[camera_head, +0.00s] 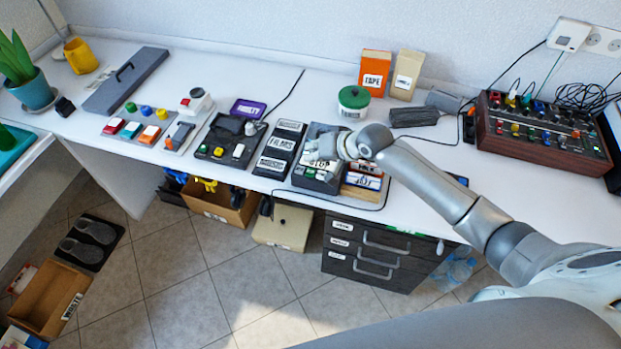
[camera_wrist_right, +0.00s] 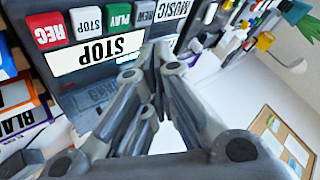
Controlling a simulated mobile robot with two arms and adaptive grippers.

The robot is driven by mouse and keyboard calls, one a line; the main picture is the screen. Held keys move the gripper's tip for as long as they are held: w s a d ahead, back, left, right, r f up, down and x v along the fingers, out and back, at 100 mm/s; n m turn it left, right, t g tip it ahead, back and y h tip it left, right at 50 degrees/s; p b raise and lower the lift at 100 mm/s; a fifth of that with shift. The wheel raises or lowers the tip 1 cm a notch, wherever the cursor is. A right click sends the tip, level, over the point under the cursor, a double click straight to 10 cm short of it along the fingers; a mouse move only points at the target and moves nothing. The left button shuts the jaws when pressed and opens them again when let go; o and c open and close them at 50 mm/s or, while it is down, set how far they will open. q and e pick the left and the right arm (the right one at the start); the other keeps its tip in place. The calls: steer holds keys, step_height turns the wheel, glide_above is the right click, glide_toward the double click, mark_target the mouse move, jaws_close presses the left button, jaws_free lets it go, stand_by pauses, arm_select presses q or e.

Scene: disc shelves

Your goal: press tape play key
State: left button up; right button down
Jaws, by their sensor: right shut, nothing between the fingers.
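The dark tape deck (camera_head: 300,180) sits near the front edge of the white table. In the right wrist view its key row appears upside down: a red REC key (camera_wrist_right: 46,30), a grey STOP key (camera_wrist_right: 86,22), a green PLAY key (camera_wrist_right: 118,14) and a grey REW key (camera_wrist_right: 146,12). A large STOP label (camera_wrist_right: 95,53) lies beside the row. My right gripper (camera_wrist_right: 157,52) is shut and empty, over the deck close to the PLAY and REW keys; contact cannot be told. In the head view the right gripper (camera_head: 325,148) hides part of the deck. My left gripper is not in view.
A black case labelled FILMS (camera_head: 277,150) stands left of the deck. Labelled boxes (camera_head: 363,182) lie right of it. A green-lidded tub (camera_head: 353,101) stands behind, and a mixer (camera_head: 540,130) is at the right. Dark drawers (camera_head: 375,255) are below.

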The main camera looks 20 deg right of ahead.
mark_target(313, 170)
step_height(313, 170, down, 3)
steer(key=shift+r, duration=0.1)
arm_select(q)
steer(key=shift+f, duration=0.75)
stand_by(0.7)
arm_select(e)
steer(key=shift+f, duration=0.4)
